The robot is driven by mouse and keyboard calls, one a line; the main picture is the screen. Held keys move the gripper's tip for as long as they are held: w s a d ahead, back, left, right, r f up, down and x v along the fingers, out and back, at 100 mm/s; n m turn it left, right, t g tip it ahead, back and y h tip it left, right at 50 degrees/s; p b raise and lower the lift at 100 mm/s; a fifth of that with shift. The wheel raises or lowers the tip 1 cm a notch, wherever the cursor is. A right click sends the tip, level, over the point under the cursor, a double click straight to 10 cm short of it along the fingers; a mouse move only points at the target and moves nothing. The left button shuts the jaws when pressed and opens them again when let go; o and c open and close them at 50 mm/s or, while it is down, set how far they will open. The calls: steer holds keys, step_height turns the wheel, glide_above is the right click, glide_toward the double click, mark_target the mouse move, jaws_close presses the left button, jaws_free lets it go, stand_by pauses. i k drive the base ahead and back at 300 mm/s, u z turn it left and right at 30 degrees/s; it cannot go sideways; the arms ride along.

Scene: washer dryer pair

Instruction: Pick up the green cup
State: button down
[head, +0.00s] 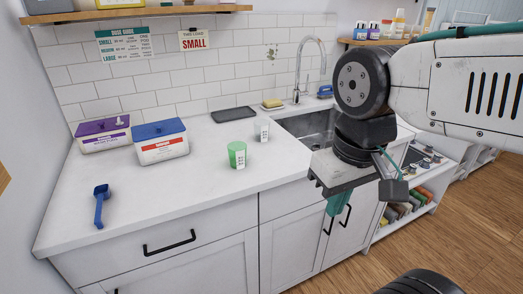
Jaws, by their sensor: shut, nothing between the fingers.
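The green cup (237,155) stands upright on the white countertop (200,205), near the middle of the head view. It is translucent green with a white label on its side. My gripper (337,207) hangs in front of the counter's front edge, to the right of the cup and nearer to me, pointing down. Its teal fingers are together and hold nothing. The gripper is clear of the cup.
A small white cup (262,130) stands just behind and right of the green cup. A blue scoop (101,206), a purple-lidded box (103,134) and a blue-lidded box (160,142) are at left. A dark tray (234,114) and the sink (312,126) lie behind.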

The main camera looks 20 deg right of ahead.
mark_target(238, 155)
steer(key=i, duration=0.95)
steer(key=k, duration=0.5)
steer(key=z, duration=2.55)
steer(key=k, duration=0.75)
steer(key=u, duration=1.45)
